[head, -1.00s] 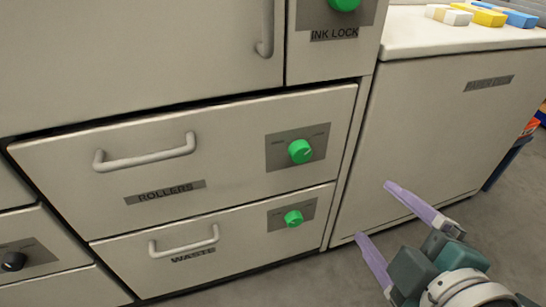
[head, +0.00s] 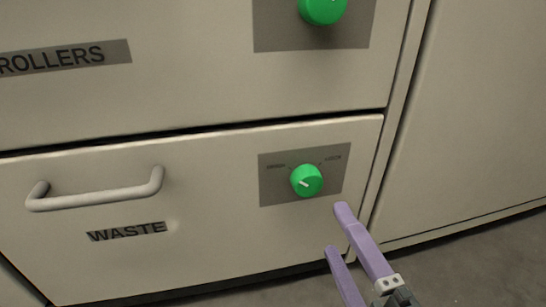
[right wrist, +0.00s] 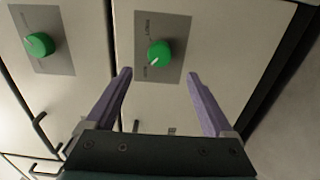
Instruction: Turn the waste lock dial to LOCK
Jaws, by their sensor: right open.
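The waste lock dial (head: 307,180) is a round green knob on a grey plate (head: 273,190) at the right of the drawer marked WASTE (head: 210,235). A small print stands at each upper corner of the plate; the right one looks like LOCK. In the right wrist view the dial (right wrist: 159,53) shows ahead, between the lines of the two purple fingers. My left gripper is not in view.
The ROLLERS drawer above has a similar green dial (head: 322,8), which also shows in the right wrist view (right wrist: 40,45). The waste drawer's bar handle (head: 95,195) sticks out at the left. A plain cabinet panel (head: 470,110) stands at the right, above grey floor.

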